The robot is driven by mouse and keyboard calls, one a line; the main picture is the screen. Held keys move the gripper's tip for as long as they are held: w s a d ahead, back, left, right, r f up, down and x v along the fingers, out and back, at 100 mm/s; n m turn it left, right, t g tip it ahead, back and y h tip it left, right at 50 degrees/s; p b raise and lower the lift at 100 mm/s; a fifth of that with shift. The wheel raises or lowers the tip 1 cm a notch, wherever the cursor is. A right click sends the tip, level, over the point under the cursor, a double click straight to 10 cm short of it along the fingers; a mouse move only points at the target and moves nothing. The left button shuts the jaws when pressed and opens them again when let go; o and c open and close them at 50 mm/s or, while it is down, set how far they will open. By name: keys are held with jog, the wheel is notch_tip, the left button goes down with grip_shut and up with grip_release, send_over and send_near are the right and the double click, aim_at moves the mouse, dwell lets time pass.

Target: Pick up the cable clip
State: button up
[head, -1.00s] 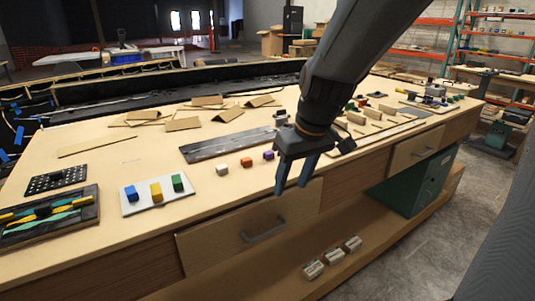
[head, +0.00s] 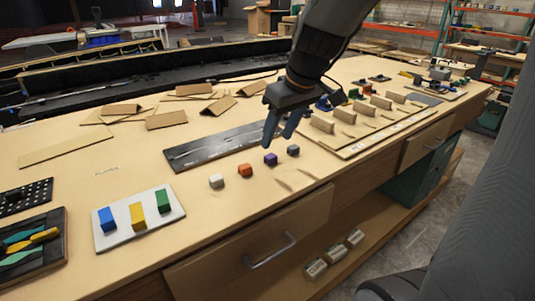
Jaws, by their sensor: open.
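I cannot tell for sure which thing is the cable clip. Small block-like pieces stand in a row on the wooden table: a white one (head: 216,181), an orange one (head: 245,170), a purple one (head: 270,159) and a grey one (head: 293,150). My gripper (head: 277,141) points down with its two blue-grey fingers apart and nothing between them. In the picture its fingertips show just behind the purple and grey pieces, near the right end of a dark strip (head: 190,156). It looks to be above the table, but the height is hard to judge.
A white plate (head: 117,238) with blue, yellow and green blocks lies at left, by a dark tray (head: 60,264) of tools. Folded cardboard pieces (head: 166,120) lie behind the strip. A board with upright dividers (head: 345,116) stands right. The front table edge has a drawer (head: 235,260).

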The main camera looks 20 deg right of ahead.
aim_at(271, 156)
jog(key=x, duration=0.2)
jog(key=shift+a+f, duration=0.15)
jog(key=shift+f, duration=0.15)
jog(key=shift+d+p+x, duration=0.15)
jog(key=shift+p+x, duration=0.1)
jog(key=shift+x, duration=0.9)
jog(key=shift+d+p+x, duration=0.15)
jog(key=shift+p+x, duration=0.05)
jog(key=shift+x, duration=0.95)
jog(key=shift+w, duration=0.1)
jog(key=c, duration=1.1)
